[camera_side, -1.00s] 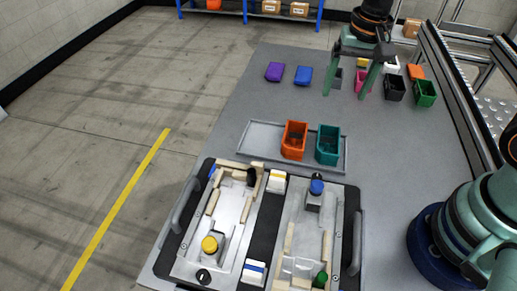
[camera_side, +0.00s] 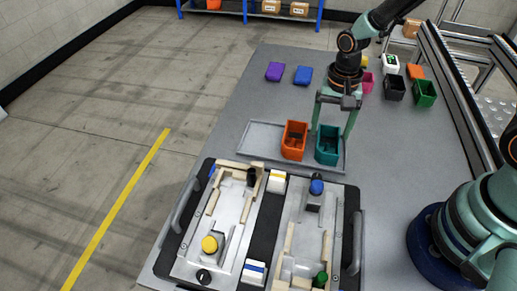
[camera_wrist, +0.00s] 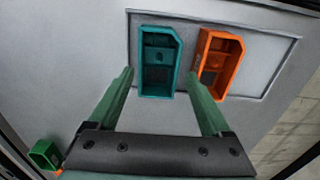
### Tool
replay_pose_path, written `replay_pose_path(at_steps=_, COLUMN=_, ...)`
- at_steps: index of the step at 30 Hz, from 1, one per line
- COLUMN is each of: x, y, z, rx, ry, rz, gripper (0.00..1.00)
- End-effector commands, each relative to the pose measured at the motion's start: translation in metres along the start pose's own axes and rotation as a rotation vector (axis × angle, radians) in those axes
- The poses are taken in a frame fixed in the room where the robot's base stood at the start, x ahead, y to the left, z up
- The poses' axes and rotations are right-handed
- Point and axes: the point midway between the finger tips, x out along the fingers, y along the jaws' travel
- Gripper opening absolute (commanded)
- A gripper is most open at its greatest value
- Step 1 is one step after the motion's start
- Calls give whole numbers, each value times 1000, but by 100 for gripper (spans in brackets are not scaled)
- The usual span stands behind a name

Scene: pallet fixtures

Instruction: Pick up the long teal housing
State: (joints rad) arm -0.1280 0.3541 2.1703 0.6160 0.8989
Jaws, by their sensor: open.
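The long teal housing (camera_side: 328,144) is an open-topped box standing on the right part of a grey tray (camera_side: 258,140). In the wrist view the teal housing (camera_wrist: 158,62) lies ahead, between the lines of the two fingers. My gripper (camera_side: 334,130) is open and empty. In the side view it hangs over the back of the teal housing, one finger on each side. In the wrist view my gripper (camera_wrist: 160,88) has its fingertips near the housing; I cannot tell whether they touch it. An orange housing (camera_side: 294,140) stands just left of the teal one.
The orange housing (camera_wrist: 218,62) leaves a narrow gap beside the teal one. A fixture pallet (camera_side: 268,225) with handles stands in front of the tray. A purple block (camera_side: 274,72), a blue block (camera_side: 303,75) and a green box (camera_side: 424,93) stand behind.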

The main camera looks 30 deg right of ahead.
Motion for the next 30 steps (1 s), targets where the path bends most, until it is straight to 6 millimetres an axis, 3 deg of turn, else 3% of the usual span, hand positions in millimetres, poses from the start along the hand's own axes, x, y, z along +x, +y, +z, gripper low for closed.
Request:
replay_pose_path(at_steps=7, x=34, y=3, z=4, rx=0, ry=-3, rz=4, gripper=82)
replay_pose_path(at_steps=17, x=40, y=2, z=3, rx=0, ry=0, rz=0, gripper=82)
replay_pose_path(at_steps=18, x=40, y=2, z=3, rx=0, ry=0, rz=0, gripper=75)
replay_pose_path(at_steps=21, x=40, y=2, z=3, rx=0, ry=0, rz=1, gripper=37)
replay_pose_path(at_steps=24, x=40, y=2, z=3, rx=0, ry=0, rz=0, gripper=5)
replay_pose_path(at_steps=30, x=40, y=2, z=3, rx=0, ry=0, rz=0, gripper=4)
